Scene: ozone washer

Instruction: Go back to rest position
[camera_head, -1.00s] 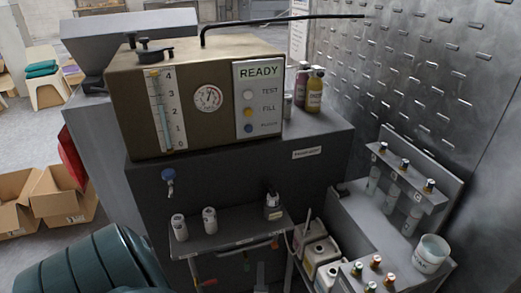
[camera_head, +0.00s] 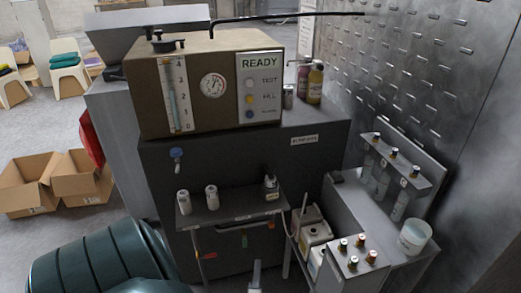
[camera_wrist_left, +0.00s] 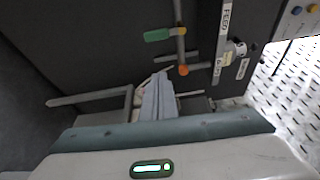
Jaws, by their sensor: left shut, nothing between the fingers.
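My left gripper (camera_head: 256,274) shows only as a small light grey tip at the bottom edge of the head view, in front of the machine's lower cabinet and below its shelf. In the left wrist view its fingers (camera_wrist_left: 158,97) lie together, shut, with nothing held. The dark teal shell of my arm fills the lower left of the head view. My right gripper is not in view. The brown washer unit (camera_head: 208,85) has a panel reading READY.
A shelf (camera_head: 230,210) with two small white cylinders and a dark bottle juts out above my gripper. A side bench (camera_head: 350,215) with vials and a white tub (camera_head: 414,237) stands at right.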

